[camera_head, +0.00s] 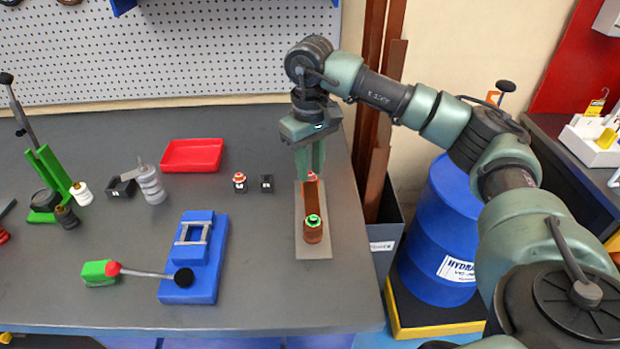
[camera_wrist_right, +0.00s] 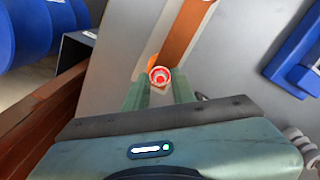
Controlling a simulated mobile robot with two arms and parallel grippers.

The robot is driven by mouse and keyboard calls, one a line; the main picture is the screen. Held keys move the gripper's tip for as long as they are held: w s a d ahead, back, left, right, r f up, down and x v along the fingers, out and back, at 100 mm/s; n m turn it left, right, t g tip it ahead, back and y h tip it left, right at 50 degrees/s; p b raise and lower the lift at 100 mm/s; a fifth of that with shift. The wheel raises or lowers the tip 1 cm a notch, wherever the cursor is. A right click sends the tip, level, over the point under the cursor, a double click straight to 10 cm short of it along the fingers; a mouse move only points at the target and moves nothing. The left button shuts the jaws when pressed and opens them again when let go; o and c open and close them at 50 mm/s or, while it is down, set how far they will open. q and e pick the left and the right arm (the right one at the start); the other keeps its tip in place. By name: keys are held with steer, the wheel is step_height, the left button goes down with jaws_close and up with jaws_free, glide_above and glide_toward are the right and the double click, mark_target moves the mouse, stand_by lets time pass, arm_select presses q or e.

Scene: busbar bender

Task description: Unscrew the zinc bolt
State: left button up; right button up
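A bolt with a red-and-white ringed top (camera_head: 311,177), which looks like the zinc bolt, stands at the far part of a copper-coloured bar (camera_head: 311,198) on a grey plate (camera_head: 315,249). My right gripper (camera_head: 310,172) points down over it from above. In the right wrist view, the red ringed top (camera_wrist_right: 160,76) sits at the gap between the two fingertips (camera_wrist_right: 160,88). The fingers are apart, with the bolt between or just beyond their tips. I cannot tell whether they touch it. My left gripper is not in view.
A green-topped copper piece (camera_head: 313,228) stands near the front of the plate. Further left are a red tray (camera_head: 192,155) and blue bender (camera_head: 190,284). Bench space between them is clear.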

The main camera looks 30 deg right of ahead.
steer(key=m, duration=0.3)
steer(key=shift+m, duration=0.4)
steer(key=shift+m+p, duration=0.35)
steer(key=shift+m, duration=0.85)
steer(key=m, duration=0.3)
steer(key=m, duration=0.3)
steer(key=shift+p, duration=0.4)
steer(key=m, duration=0.3)
